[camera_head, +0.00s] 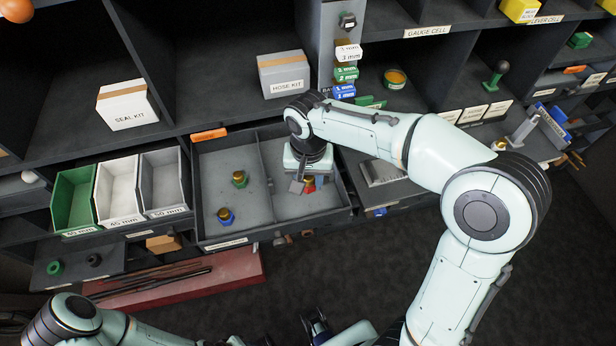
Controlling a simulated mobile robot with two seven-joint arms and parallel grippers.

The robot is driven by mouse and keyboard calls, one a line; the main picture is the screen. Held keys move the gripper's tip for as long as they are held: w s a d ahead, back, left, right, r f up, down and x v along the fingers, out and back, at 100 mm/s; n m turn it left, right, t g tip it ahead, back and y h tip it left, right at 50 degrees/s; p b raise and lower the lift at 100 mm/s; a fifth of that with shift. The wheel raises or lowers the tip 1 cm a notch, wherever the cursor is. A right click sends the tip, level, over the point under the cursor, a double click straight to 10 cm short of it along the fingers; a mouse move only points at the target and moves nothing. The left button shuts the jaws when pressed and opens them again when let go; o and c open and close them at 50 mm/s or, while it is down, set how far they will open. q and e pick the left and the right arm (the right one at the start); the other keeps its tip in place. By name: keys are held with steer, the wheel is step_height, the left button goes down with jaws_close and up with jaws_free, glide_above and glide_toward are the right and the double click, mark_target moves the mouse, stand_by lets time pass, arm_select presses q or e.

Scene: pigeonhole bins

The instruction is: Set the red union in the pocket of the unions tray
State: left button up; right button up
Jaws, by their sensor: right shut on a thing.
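The open drawer tray (238,236) has a divider and a front label too small to read. My right gripper (307,187) points down over the right part of the tray, shut on the red union (310,183), which is mostly hidden by the gripper. Whether the union touches the tray floor cannot be told. My left arm comes in low at the left; its end at the bottom edge is too unclear to read its jaws.
Green, white and grey bins (117,191) stand left of the tray. A hose kit box (284,74) and a seal kit box (125,105) sit on the shelf above. An orange tag (209,134) is at the tray's back edge. Dark floor lies in front.

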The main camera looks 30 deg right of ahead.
steer(key=b, duration=0.5)
glide_above(308, 207)
step_height(308, 207, down, 8)
steer(key=shift+r, duration=0.2)
steer(key=shift+f+b, duration=0.6)
steer(key=shift+f, duration=0.15)
steer(key=shift+f+b, duration=0.3)
steer(key=shift+f, duration=0.15)
steer(key=o, duration=1.2)
